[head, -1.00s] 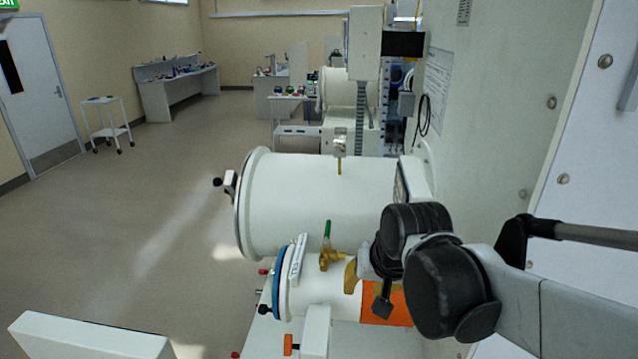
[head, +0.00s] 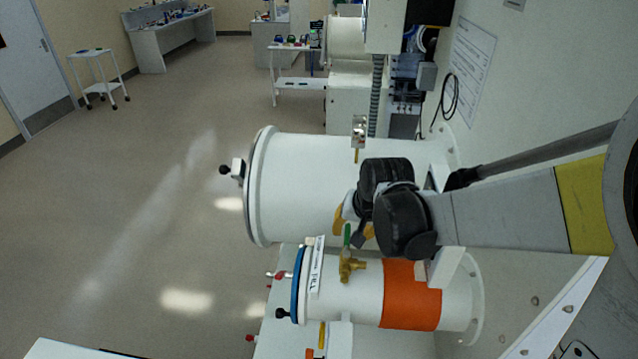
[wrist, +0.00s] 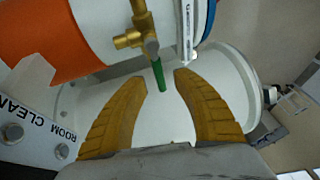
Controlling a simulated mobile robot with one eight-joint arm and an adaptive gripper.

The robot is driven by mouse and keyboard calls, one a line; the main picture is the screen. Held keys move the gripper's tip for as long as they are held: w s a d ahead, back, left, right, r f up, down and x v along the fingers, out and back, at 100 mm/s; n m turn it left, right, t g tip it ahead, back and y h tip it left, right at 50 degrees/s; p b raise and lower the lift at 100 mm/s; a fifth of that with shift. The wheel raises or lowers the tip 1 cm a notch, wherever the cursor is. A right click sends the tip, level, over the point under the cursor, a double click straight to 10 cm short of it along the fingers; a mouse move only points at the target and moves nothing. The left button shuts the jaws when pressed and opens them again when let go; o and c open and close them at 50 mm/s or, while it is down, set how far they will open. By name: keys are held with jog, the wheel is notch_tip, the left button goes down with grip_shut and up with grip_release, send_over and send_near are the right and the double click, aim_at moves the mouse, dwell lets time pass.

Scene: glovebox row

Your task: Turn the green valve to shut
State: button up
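The green valve has a green lever (head: 347,235) on a brass body (head: 350,268), mounted on the small white cylinder with the orange band. In the head view the lever points up from the brass body. My gripper (head: 352,226) is at the lever's far end, partly hidden by my dark wrist. In the wrist view the green lever (wrist: 158,76) points down from the brass body (wrist: 131,39), its end between the tips of my two yellow fingers (wrist: 160,79). The fingers are wide apart with gaps on both sides. I cannot tell whether they are level with the lever in depth.
The large white cylinder (head: 300,190) lies behind the small cylinder (head: 360,303), close to my gripper. A small tap with a brass stem (head: 358,135) hangs above it. A white tag (head: 317,265) stands left of the valve.

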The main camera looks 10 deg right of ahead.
aim_at(348, 237)
jog(key=shift+f, duration=0.9)
jog(key=shift+w+f, duration=0.5)
jog(key=shift+f, duration=0.1)
jog(key=shift+s+r, duration=0.1)
jog(key=shift+s, duration=0.05)
grip_shut()
